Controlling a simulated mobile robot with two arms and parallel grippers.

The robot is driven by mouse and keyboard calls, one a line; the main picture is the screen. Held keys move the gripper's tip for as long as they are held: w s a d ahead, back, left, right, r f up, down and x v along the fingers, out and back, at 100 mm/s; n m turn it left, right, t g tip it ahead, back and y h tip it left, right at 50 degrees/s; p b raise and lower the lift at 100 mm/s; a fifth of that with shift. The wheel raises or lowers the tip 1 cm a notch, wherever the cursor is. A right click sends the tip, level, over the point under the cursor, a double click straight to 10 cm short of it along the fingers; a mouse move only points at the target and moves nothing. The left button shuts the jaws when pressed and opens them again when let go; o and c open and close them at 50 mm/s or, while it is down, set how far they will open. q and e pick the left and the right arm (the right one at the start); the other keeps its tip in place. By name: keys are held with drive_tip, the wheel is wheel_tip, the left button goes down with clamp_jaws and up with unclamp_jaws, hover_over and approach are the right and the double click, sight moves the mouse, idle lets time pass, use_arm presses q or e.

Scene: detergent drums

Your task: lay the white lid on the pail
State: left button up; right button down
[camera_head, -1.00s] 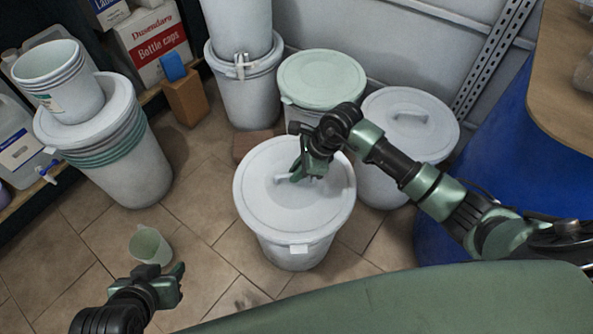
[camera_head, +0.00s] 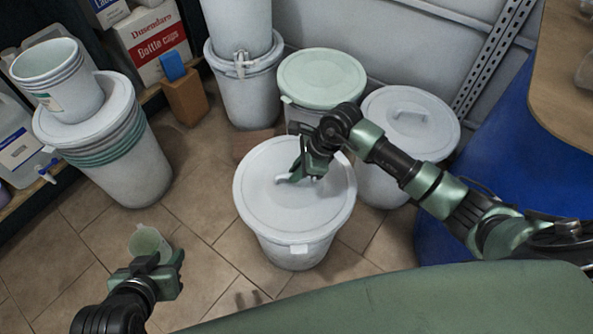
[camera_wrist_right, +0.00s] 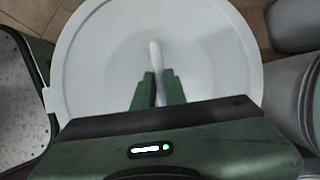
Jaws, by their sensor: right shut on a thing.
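The white lid (camera_head: 262,200) lies level across the top of the white pail (camera_head: 293,252) in the middle of the floor. It covers the mouth, and I cannot tell whether its rim is fully seated. My right gripper (camera_head: 296,178) is over the lid, shut on its raised handle. In the right wrist view the fingers (camera_wrist_right: 158,90) close around the handle (camera_wrist_right: 155,56), with the lid (camera_wrist_right: 100,60) spread beneath. My left gripper (camera_head: 168,262) is low at the left, away from the pail, with nothing visible in it; its finger gap is unclear.
A green-lidded drum (camera_head: 322,80) and a white-lidded drum (camera_head: 410,120) stand close behind the pail. Stacked buckets (camera_head: 130,170) stand at left. A small cup (camera_head: 149,243) is on the floor beyond my left gripper. A blue barrel (camera_head: 490,170) is at right. Tiles left of the pail are clear.

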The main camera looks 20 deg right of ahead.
idle(0.6)
use_arm(q)
drive_tip(key=shift+w+d+r+t, duration=0.2)
drive_tip(key=shift+w+r+t, duration=0.25)
drive_tip(key=shift+w, duration=0.15)
use_arm(e)
drive_tip(key=shift+f, duration=0.1)
drive_tip(key=c, duration=0.9)
unclamp_jaws()
